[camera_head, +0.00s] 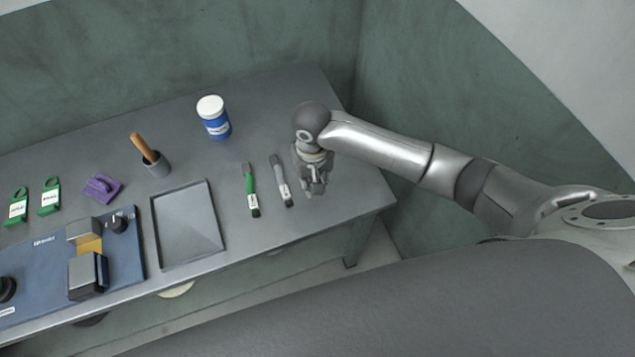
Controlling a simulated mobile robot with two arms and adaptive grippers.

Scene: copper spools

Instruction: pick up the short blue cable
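I cannot make out a short blue cable anywhere in the head view. My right gripper (315,188) comes in from the right and points down over the right end of the grey table (345,205). Its fingers are small and close together, and I cannot tell whether they are open or shut. I see nothing clearly held between them. A grey-handled tool (281,182) lies just left of it, and a green-handled tool (251,190) lies further left. My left gripper is not in view.
An empty grey tray (187,225) lies left of the tools. A cup with a wooden handle (156,163), a purple object (102,188), green tags (50,196) and a blue machine (60,255) stand further left.

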